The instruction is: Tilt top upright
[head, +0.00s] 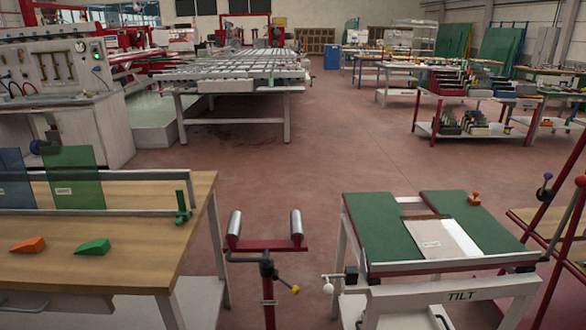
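The tilt table's green top (385,230) lies flat, or nearly so, at the right of the head view. It has two green pads with a gap between them and a red and pale front edge. A pale flat sheet (462,240) with a small label lies across the gap. The white frame below carries a "TILT" sign (461,296). A lever with a white knob (328,288) and a dark block stick out at the top's left front corner. Neither of my grippers is in view.
A small orange piece (474,198) sits on the top's far right. A red roller stand (266,244) stands just left of it. A wooden bench (140,245) with glass panes, an orange wedge (28,245) and a green wedge (92,246) is at left.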

